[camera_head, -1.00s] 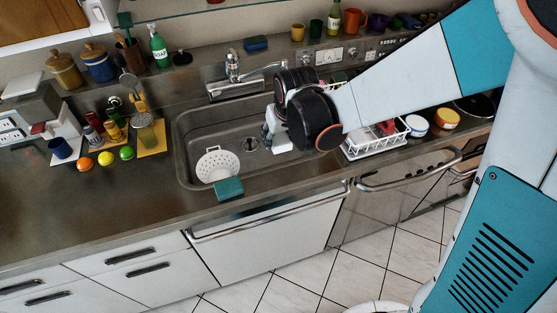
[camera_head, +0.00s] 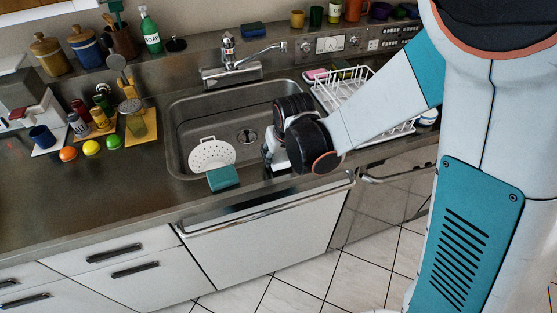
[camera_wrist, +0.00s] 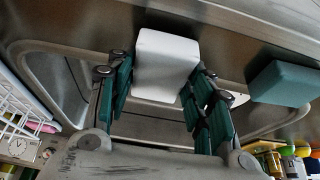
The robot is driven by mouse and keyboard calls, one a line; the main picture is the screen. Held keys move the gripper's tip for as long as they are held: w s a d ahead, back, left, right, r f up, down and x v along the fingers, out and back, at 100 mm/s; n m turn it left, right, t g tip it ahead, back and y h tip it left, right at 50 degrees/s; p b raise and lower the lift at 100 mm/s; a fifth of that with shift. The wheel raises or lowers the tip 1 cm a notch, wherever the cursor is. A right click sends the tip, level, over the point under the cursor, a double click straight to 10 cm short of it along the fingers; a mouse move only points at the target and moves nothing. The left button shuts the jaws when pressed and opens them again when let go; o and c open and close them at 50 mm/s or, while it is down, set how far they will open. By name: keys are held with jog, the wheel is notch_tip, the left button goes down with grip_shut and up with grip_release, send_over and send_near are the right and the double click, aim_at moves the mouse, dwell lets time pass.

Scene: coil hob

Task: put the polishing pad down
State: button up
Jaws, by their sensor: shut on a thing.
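The polishing pad appears as a white block (camera_wrist: 167,62) in the wrist view, between the two teal-and-dark fingers of my gripper (camera_wrist: 162,82). The gripper is shut on it, and the sink's front rim and steel counter show around it. I cannot tell whether the pad touches the counter. In the head view my gripper (camera_head: 270,157) is at the front right of the sink (camera_head: 180,130). The pad cannot be made out clearly there, as my wrist covers much of that spot.
A teal block (camera_head: 223,178) lies at the sink's front rim; it also shows in the wrist view (camera_wrist: 285,84). A white strainer (camera_head: 211,154) leans in the sink. A white dish rack (camera_head: 345,88) stands to the right. The counter left of the sink is clear in front.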

jog(key=shift+f, duration=0.55)
jog(key=shift+f, duration=0.1)
jog(key=o, duration=0.9)
jog(key=shift+o, duration=0.2)
jog(key=shift+s+r, duration=0.1)
jog(key=shift+r, duration=0.35)
jog(key=p+v, duration=0.8)
jog(key=v, duration=0.3)
jog(key=shift+r, duration=0.2)
jog(key=shift+s+d, duration=0.1)
